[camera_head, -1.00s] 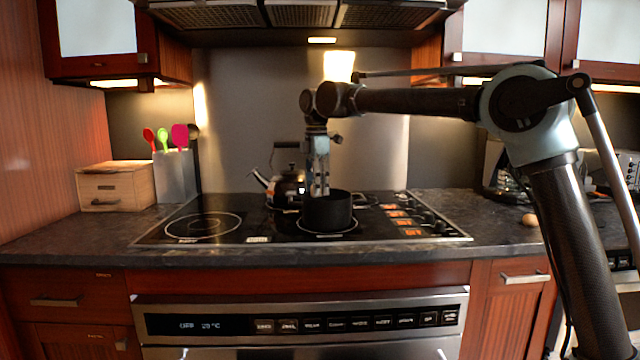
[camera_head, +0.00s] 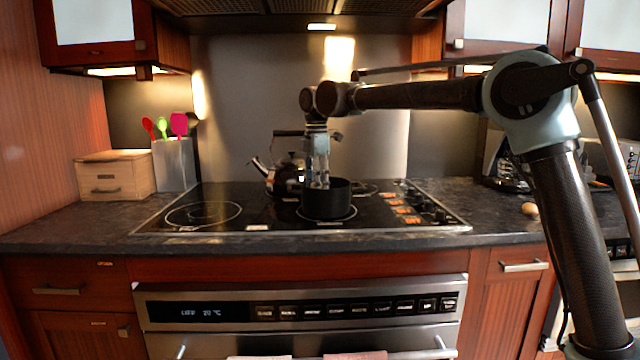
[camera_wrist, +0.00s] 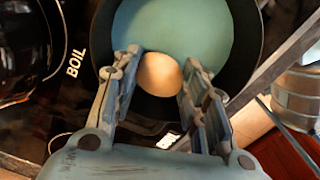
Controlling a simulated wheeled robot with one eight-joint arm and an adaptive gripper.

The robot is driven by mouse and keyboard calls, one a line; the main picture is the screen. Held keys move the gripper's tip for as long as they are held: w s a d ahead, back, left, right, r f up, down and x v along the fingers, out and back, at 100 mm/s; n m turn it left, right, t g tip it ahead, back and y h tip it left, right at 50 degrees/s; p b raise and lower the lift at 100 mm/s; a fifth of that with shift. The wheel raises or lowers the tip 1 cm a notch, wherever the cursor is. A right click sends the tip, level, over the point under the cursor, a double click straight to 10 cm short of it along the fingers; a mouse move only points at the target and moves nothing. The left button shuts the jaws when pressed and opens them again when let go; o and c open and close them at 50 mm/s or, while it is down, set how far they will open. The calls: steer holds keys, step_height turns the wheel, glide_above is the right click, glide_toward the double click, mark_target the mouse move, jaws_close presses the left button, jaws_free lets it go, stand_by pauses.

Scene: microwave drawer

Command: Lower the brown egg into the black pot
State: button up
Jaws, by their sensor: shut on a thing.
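The black pot (camera_head: 327,206) stands on the cooktop's front middle in the head view. The wrist view shows its dark rim and teal inside (camera_wrist: 185,25). My gripper (camera_head: 319,186) points straight down, with its fingertips at the pot's mouth. In the wrist view my gripper (camera_wrist: 160,68) is shut on the brown egg (camera_wrist: 160,76), which lies between its two fingers over the pot's inside. I cannot tell whether the egg touches the pot's bottom. The egg is hidden in the head view.
A kettle (camera_head: 287,178) stands just behind and left of the pot. A second egg (camera_head: 530,209) lies on the right counter. A wooden box (camera_head: 115,178) and a utensil holder (camera_head: 174,165) stand at the left. The cooktop's left part is clear.

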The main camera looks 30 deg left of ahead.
stand_by(0.3)
steer(key=o, duration=0.8)
steer(key=shift+r, duration=0.1)
